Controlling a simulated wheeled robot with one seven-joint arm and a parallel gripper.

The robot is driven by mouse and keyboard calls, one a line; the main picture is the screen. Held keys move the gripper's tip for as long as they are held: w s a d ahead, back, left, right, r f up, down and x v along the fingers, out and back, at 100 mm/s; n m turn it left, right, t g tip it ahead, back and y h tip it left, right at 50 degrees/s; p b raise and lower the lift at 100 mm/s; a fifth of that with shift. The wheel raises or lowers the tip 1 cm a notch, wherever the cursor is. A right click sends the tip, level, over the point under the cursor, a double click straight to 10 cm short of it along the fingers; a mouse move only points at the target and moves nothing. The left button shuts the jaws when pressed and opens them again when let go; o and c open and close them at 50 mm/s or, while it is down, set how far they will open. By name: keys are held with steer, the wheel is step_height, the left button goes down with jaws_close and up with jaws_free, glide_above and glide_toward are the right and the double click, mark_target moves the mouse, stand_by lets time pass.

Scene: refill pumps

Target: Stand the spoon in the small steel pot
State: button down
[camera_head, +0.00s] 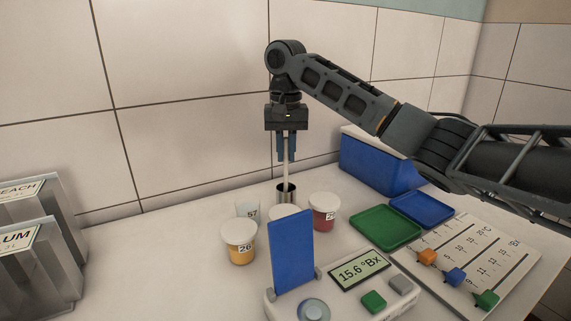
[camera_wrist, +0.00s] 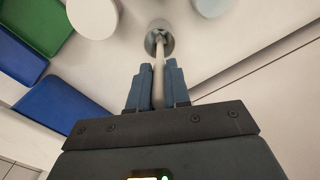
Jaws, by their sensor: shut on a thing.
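My gripper (camera_head: 286,146) points straight down at the back of the table, its two blue fingers shut on the spoon (camera_head: 286,174). The spoon is a thin pale stick held upright. The small steel pot (camera_head: 286,195) is directly below the fingers, a short metal cup. The spoon's lower end reaches into the pot's mouth; whether it touches the bottom is hidden. In the wrist view the spoon (camera_wrist: 159,75) runs from between the fingers (camera_wrist: 158,85) into the round pot (camera_wrist: 159,37).
A blue panel (camera_head: 292,252) rises from the readout device (camera_head: 360,271). Green (camera_head: 386,227) and blue (camera_head: 422,209) trays and a blue bin (camera_head: 375,166) lie right.

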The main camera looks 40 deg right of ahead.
mark_target(286, 162)
steer(key=shift+f, duration=1.65)
steer(key=c, duration=1.1)
jaws_free()
step_height(286, 162, up, 12)
steer(key=shift+r+p, duration=0.15)
steer(key=shift+p, duration=0.45)
